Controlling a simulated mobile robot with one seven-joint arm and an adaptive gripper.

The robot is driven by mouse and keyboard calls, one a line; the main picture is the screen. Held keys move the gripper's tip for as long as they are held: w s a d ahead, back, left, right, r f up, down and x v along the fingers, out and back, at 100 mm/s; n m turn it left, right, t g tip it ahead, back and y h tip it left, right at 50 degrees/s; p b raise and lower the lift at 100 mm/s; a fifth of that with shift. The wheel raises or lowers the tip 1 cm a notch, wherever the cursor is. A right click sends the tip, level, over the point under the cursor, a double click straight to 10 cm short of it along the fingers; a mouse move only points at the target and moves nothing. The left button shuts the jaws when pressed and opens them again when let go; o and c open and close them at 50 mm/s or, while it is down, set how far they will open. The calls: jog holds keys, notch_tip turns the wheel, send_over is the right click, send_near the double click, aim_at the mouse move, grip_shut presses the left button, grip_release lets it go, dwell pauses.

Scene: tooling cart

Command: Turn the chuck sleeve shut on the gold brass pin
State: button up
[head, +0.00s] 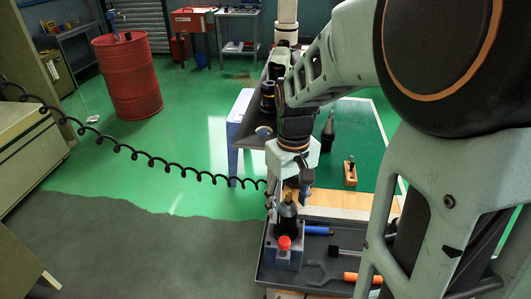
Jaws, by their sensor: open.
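The dark chuck sleeve (287,218) stands upright on a grey block fixture (283,258) in the cart's tray. A small gold brass pin (288,198) shows at the top of the chuck. How deep it sits in the jaws is too small to tell. My gripper (288,204) points down over the chuck, with its fingers apart on the left and right of the pin and the upper chuck. I cannot tell whether a finger touches the sleeve. A red knob (284,242) is at the front of the fixture.
The dark tray (300,281) also holds a blue-handled tool (318,230), a grey spanner (323,272) and an orange-handled tool (362,278). Behind, a wooden block (350,175) and a dark tool holder (328,130) stand on a green mat. A coiled cable (150,160) hangs at left.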

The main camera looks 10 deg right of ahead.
aim_at(288, 210)
jog(key=shift+f, duration=1.7)
jog(key=c, duration=1.2)
jog(key=shift+o, duration=0.2)
jog(key=shift+m, duration=0.4)
jog(key=m, duration=0.3)
jog(key=shift+m+b, duration=0.3)
jog(key=shift+b, duration=0.1)
jog(key=shift+m, duration=2.3)
